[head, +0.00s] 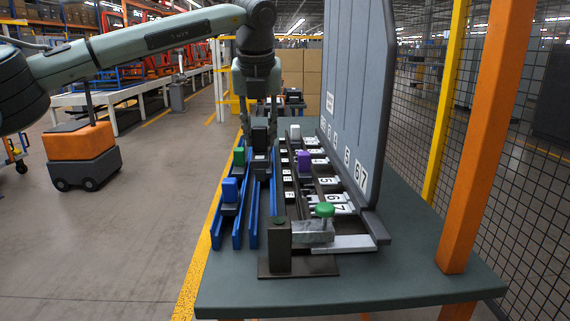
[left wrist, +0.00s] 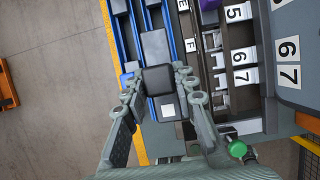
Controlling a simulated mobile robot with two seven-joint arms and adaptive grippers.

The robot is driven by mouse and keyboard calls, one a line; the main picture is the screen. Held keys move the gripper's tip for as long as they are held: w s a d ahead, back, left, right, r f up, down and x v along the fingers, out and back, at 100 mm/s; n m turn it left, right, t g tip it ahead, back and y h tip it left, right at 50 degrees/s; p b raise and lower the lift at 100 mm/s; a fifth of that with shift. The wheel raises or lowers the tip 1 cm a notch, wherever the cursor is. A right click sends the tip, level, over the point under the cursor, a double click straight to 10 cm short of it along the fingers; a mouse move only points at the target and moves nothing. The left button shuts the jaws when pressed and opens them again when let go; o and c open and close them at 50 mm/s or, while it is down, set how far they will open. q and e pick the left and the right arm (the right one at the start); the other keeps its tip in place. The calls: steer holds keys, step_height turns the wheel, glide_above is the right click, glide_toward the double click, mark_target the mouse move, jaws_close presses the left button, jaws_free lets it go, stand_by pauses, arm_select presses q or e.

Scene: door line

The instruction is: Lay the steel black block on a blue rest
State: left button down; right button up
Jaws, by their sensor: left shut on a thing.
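The black block (head: 260,134) has a black upper part and a dark grey base. My left gripper (head: 260,122) reaches down from above, its two fingers on either side of the black part and shut on it. In the left wrist view, the black block (left wrist: 158,79) sits between the fingertips, with its dark base running out both ways. The blue rest (head: 253,222) is made of long rails, and the block is over them. I cannot tell whether its base touches them. My right gripper is not in view.
A blue block (head: 229,190) and a green block (head: 239,156) sit on the rails at the left. A purple block (head: 304,161) is in the dark rack. A tall grey panel (head: 357,95) and a green knob (head: 324,210) stand to the right. The table front (head: 350,286) is clear.

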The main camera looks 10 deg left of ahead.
mark_target(260, 152)
arm_select(q)
steer(key=f, duration=0.2)
steer(key=d+f+b, duration=0.1)
steer(key=f, duration=0.1)
steer(key=shift+b, duration=0.3)
steer(key=f, duration=0.1)
steer(key=a+f, duration=0.1)
steer(key=shift+f, duration=0.3)
steer(key=shift+d+f+b, duration=0.2)
steer(key=shift+f+b, duration=1.55)
steer(key=shift+f, duration=0.8)
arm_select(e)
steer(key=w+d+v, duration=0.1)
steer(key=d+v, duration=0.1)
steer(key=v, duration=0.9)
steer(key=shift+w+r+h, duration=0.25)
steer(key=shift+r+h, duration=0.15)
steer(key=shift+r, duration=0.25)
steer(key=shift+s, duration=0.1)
